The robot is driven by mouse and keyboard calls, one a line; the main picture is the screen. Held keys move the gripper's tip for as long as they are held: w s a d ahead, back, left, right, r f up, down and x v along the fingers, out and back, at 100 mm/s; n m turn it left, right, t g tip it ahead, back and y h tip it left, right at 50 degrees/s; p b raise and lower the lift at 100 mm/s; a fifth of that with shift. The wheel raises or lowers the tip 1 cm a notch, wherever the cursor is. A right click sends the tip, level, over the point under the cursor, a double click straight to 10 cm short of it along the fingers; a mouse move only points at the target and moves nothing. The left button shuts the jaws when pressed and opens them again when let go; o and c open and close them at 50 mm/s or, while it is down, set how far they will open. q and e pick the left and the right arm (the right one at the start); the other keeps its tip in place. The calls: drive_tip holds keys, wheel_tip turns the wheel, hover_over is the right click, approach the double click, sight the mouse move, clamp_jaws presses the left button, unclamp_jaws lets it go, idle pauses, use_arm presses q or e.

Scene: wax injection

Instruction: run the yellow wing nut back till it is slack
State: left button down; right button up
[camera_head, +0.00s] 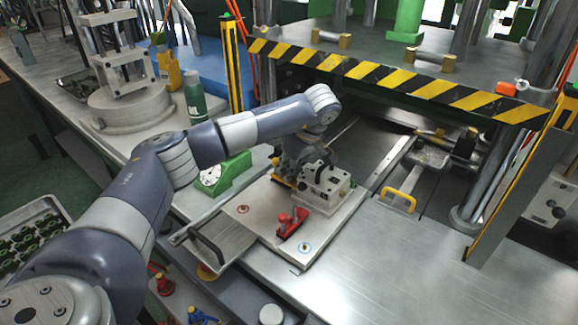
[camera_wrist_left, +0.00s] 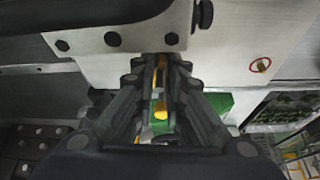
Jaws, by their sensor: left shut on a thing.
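My left gripper (camera_head: 286,172) reaches down at the left side of the metal mold block (camera_head: 325,190), which sits on a flat plate (camera_head: 262,215). A bit of the yellow wing nut (camera_head: 281,184) shows at the gripper's fingertips, mostly hidden by them. In the left wrist view the fingers of my left gripper (camera_wrist_left: 160,68) are closed on the yellow wing nut (camera_wrist_left: 161,78), beside the pale mold block (camera_wrist_left: 112,68). The nut's thread and how tightly it sits cannot be seen. My right gripper is in neither view.
A red toggle clamp (camera_head: 292,222) stands on the plate in front of the block. A green-based dial gauge (camera_head: 212,176) is to the left. A hazard-striped press beam (camera_head: 385,78) overhangs behind. A yellow handle (camera_head: 398,201) is at right; the bench at front right is clear.

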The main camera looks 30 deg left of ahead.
use_arm(q)
drive_tip(key=n+g+p, duration=0.1)
drive_tip(key=n, duration=0.2)
drive_tip(key=shift+w+n+g, duration=0.1)
drive_tip(key=shift+n+g, duration=0.2)
drive_tip(key=shift+n, duration=0.1)
drive_tip(key=n+g, duration=0.1)
drive_tip(key=n, duration=0.2)
drive_tip(key=shift+n+p, duration=0.3)
drive_tip(key=n+g+h, duration=0.1)
drive_tip(key=n, duration=0.3)
drive_tip(key=shift+w+f+g, duration=0.1)
drive_tip(key=shift+g, duration=0.3)
drive_tip(key=shift+n, duration=0.3)
